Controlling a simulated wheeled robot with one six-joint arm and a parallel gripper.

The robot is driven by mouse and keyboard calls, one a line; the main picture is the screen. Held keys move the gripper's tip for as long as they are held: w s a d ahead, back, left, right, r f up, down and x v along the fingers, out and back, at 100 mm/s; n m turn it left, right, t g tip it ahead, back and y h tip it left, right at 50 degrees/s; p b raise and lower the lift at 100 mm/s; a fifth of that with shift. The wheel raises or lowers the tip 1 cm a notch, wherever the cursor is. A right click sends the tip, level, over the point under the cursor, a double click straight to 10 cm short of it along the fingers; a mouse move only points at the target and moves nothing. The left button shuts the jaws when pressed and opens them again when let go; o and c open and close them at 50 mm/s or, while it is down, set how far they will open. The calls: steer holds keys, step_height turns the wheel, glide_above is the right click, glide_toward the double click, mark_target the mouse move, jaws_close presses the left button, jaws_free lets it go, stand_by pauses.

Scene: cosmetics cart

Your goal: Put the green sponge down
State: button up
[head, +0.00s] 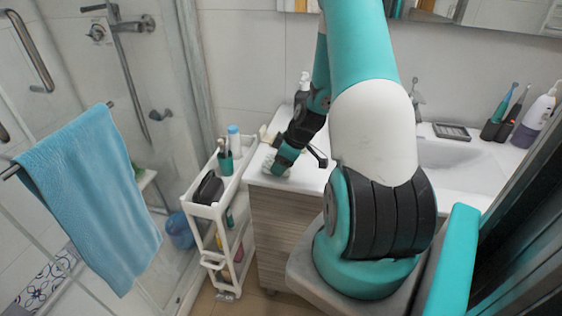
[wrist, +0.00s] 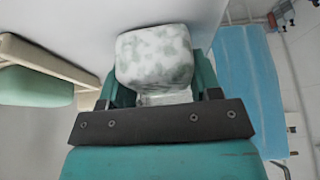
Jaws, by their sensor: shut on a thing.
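The green sponge (wrist: 155,58) is a rounded block mottled white and pale green. In the wrist view it sits between the two fingers of my gripper (wrist: 158,95), which is shut on it. In the head view my gripper (head: 285,160) is low over the left front corner of the white washbasin counter (head: 312,179). The sponge (head: 276,169) shows there as a small pale patch at the fingertips. Whether it touches the counter I cannot tell.
A white cart (head: 212,212) with bottles stands left of the counter. A cream-and-green object (wrist: 38,86) is beside my gripper in the wrist view. A blue towel (head: 88,195) hangs at the left. The basin (head: 455,165) is right of my arm.

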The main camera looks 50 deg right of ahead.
steer(key=shift+f, duration=0.1)
steer(key=o, duration=1)
steer(key=shift+c, duration=0.2)
